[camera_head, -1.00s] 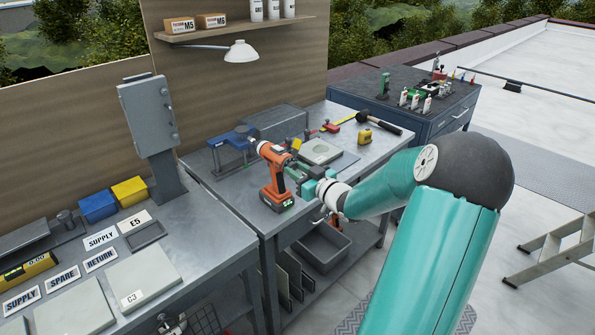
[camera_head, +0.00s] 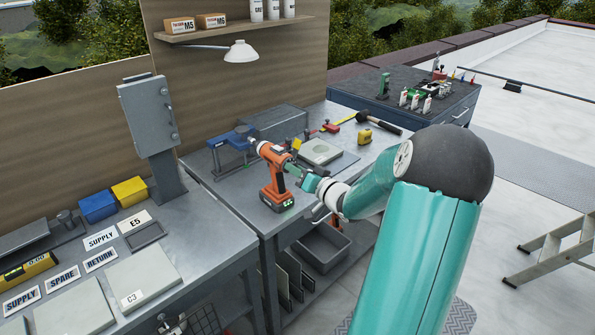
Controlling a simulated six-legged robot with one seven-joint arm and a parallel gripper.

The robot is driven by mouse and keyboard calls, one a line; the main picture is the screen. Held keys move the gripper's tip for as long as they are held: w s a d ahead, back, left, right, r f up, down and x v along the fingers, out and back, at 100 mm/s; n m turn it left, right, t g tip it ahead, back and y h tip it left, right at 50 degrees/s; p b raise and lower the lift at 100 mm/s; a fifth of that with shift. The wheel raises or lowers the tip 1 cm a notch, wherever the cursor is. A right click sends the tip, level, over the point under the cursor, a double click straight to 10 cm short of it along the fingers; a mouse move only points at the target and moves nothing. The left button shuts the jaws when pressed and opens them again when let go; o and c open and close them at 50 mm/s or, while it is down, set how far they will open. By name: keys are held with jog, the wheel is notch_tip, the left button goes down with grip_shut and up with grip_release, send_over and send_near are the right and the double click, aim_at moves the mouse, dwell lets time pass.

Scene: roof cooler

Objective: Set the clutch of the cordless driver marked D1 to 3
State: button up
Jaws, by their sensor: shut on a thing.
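The orange cordless driver (camera_head: 274,178) stands upright on its battery on the grey workbench, near the bench's front edge. I cannot read a D1 mark or the clutch setting at this size.
A grey plate (camera_head: 322,152), a yellow tape measure (camera_head: 364,136) and a hammer (camera_head: 378,121) lie to the right. A grey bin (camera_head: 325,248) is on the shelf below. The left bench holds labelled plates.

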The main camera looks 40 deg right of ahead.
jog(key=shift+m, duration=4.2)
jog(key=o, duration=1)
jog(key=shift+c, duration=0.2)
jog(key=s, duration=1.3)
jog(key=shift+s, duration=0.4)
